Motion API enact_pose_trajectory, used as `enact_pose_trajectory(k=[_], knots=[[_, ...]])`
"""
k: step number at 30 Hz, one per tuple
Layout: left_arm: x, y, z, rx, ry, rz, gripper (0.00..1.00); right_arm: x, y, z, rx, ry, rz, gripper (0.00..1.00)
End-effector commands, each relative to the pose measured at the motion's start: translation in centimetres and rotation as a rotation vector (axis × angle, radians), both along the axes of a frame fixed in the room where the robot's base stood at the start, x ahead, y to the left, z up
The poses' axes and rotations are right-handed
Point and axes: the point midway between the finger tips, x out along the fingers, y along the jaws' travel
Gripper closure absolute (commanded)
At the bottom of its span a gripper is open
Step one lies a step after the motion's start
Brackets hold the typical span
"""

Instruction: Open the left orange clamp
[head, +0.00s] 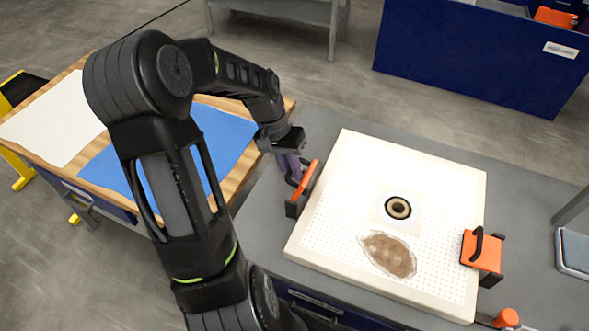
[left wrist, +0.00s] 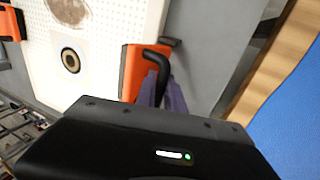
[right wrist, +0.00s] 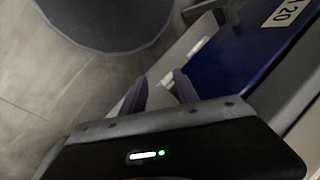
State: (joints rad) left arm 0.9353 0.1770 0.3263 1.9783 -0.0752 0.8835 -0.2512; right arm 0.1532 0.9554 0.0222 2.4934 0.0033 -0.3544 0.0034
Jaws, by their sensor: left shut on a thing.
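The left orange clamp (head: 307,178) sits at the left edge of the white perforated filter plate (head: 345,165). My left gripper (head: 293,172) is at this clamp, coming from above and the left. In the left wrist view the orange clamp (left wrist: 132,72) has a black handle (left wrist: 160,64), and my left gripper's purple fingers (left wrist: 162,96) are shut on that handle. The fingers partly hide the handle. My right gripper (right wrist: 160,92) shows only in the right wrist view, its fingers apart and empty.
Another orange clamp (head: 482,250) sits at the plate's right edge. The plate has a central ring hole (head: 398,207) and a brown patch (head: 388,254). A wooden table (head: 262,142) with a blue sheet (head: 220,130) stands left. A blue bin (head: 450,60) stands behind.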

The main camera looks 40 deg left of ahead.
Motion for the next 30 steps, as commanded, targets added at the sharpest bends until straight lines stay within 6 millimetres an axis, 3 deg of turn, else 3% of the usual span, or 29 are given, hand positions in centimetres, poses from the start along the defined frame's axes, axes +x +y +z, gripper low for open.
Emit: enact_pose_trajectory(k=[20, 30], knots=[[0.3, 1.2, 0.3, 0.003, -0.011, 0.001, 1.0, 0.0, 0.0, 0.2, 0.0, 0.0, 0.0, 0.64], [-0.3, 2.3, -0.5, 0.001, -0.01, 0.002, 1.0, 0.0, 0.0, -0.2, 0.0, 0.0, 0.0, 0.64]])
